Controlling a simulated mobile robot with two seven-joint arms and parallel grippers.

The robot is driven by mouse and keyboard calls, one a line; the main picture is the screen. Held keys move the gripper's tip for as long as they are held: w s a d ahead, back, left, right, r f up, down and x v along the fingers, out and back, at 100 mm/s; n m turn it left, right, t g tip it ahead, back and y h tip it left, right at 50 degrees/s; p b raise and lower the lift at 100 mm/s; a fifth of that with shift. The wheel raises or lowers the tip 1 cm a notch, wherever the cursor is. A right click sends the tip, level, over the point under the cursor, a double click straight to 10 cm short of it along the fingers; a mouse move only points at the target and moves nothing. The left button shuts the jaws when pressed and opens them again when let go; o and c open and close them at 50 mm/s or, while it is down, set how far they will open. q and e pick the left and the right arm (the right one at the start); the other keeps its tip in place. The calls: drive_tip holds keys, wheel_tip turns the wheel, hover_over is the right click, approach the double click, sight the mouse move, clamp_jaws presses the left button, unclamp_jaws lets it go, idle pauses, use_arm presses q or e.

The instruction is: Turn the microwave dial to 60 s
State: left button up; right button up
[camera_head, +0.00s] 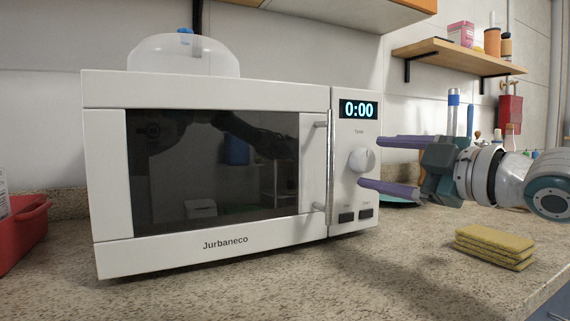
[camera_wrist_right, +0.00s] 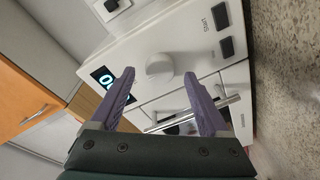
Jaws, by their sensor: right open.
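The white microwave (camera_head: 215,92) stands on the counter with its door shut. Its display (camera_head: 358,109) reads 0:00. The round white dial (camera_head: 361,160) is below the display, above two dark buttons (camera_head: 356,215). My right gripper (camera_head: 368,163) comes in from the right, its purple fingers open above and below the dial. In the right wrist view the dial (camera_wrist_right: 159,66) lies ahead of the gap between the open fingers (camera_wrist_right: 160,85). I cannot tell whether a finger touches it. My left gripper is not in view.
A stack of yellow sponges (camera_head: 492,246) lies on the counter at the right, below my right arm. A red bin (camera_head: 22,230) stands at the left. A clear dome cover (camera_head: 183,55) sits on the microwave. A wooden shelf (camera_head: 458,57) hangs at the back right. The front counter is clear.

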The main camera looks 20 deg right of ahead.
drive_tip(key=shift+w+a, duration=0.15)
drive_tip(key=shift+w, duration=0.45)
clamp_jaws()
idle(0.4)
